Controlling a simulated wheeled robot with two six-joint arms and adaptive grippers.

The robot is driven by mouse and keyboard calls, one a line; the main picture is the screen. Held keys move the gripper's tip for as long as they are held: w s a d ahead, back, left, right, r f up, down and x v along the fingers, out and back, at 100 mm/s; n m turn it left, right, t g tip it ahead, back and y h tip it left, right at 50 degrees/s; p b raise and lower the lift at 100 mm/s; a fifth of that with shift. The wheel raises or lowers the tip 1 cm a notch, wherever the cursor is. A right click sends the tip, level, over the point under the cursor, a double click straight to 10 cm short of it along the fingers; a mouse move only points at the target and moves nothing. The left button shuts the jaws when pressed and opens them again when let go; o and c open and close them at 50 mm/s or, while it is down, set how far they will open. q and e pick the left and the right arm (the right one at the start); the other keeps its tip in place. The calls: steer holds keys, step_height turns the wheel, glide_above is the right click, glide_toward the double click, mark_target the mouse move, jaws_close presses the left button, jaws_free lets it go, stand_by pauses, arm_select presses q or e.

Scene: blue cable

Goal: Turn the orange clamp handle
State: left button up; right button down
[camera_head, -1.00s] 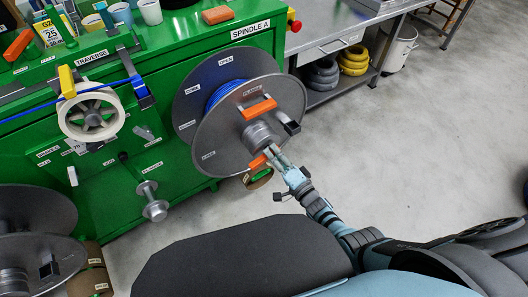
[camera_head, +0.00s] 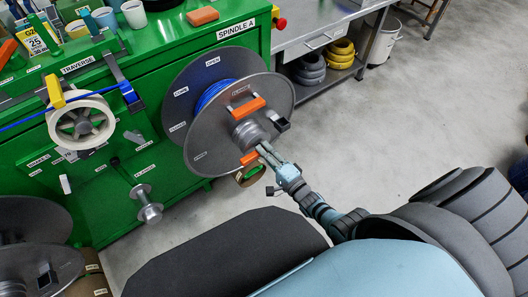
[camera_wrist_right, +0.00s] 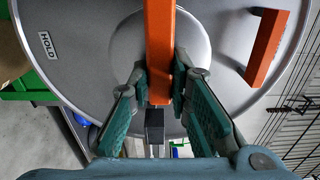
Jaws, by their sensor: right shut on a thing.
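The orange clamp handle (camera_head: 249,158) sits at the hub (camera_head: 249,134) on the front of the grey reel flange (camera_head: 205,133). In the right wrist view it is a vertical orange bar (camera_wrist_right: 159,40) crossing the round hub. My right gripper (camera_head: 262,149) is shut on this handle, with one teal-padded finger on each side of the bar (camera_wrist_right: 160,90). The fingers hide part of the handle in the head view. A second orange handle (camera_head: 244,110) stands on the flange above the hub, apart from the gripper. My left gripper is not in view.
Blue cable (camera_head: 213,92) is wound between the reel flanges. The green machine (camera_head: 130,70) stands behind, with a white traverse wheel (camera_head: 81,122) at left. A metal bench (camera_head: 320,35) stands at back right. The floor (camera_head: 400,130) to the right is clear.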

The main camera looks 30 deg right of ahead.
steer(key=c, duration=1.5)
jaws_free()
steer(key=shift+f, duration=0.1)
steer(key=shift+s, duration=0.1)
steer(key=s, duration=0.4)
steer(key=s+d, duration=0.1)
steer(key=s, duration=0.7)
steer(key=shift+d, duration=0.3)
